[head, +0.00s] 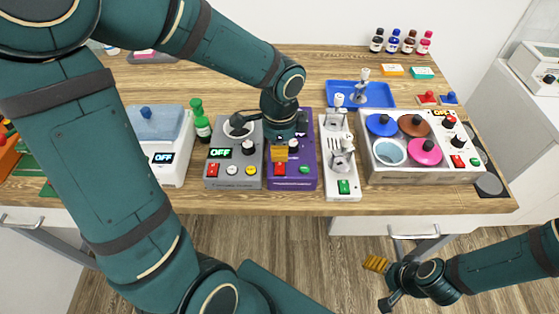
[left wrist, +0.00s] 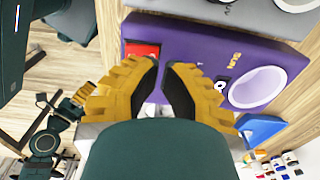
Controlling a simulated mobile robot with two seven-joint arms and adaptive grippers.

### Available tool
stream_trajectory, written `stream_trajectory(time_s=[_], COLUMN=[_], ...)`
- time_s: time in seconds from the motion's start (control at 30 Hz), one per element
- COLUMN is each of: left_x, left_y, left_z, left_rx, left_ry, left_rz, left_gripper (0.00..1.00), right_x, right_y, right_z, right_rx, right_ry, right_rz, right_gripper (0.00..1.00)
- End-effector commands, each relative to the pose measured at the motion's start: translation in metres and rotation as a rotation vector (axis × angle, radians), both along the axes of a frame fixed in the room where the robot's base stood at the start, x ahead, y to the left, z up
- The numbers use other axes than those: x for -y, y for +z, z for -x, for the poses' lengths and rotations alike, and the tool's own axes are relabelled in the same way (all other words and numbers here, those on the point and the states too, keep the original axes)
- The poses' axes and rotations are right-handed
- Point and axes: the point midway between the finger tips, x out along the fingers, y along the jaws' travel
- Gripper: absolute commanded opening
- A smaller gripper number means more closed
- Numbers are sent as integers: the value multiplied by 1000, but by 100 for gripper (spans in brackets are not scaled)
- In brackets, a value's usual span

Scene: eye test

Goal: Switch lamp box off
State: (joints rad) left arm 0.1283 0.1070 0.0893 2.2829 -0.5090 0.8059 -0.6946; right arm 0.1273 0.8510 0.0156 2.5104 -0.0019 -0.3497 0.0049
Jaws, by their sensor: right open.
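A purple box (head: 308,150) with a red button (head: 280,169) and a green button (head: 304,170) stands at the middle of the bench's front edge. I take it for the lamp box, but I cannot read its label. My right gripper (head: 380,282) is open and empty, low in front of the bench.
A grey device (head: 218,170) reading OFF stands close left of the purple box. A white stand (head: 343,187) and a panel with coloured discs (head: 378,172) are on the right. A blue tray (head: 340,88) lies behind. The back middle of the bench is mostly clear.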

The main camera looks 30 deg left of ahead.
Motion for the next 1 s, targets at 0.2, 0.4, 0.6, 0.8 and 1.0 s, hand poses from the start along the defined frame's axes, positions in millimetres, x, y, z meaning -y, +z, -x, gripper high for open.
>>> stream_trajectory(time_s=[0.2,0.4,0.6,0.8,1.0], left_x=[0,0,0,0,0], left_y=[19,33,43,41,41], left_z=[0,0,0,0,0], left_rx=[1,1,1,1,0], left_ry=[0,0,0,0,0], left_rz=[-1,0,-1,-1,0], left_gripper=[0,0,0,0,0], right_x=[0,1,1,1,1], right_y=[17,30,38,36,36], right_z=[-1,-4,-8,-8,-8], right_rx=[2,9,16,17,17], right_ry=[-4,-10,-16,-16,-16], right_rz=[0,3,4,4,4], right_gripper=[75,75,75,75,75])
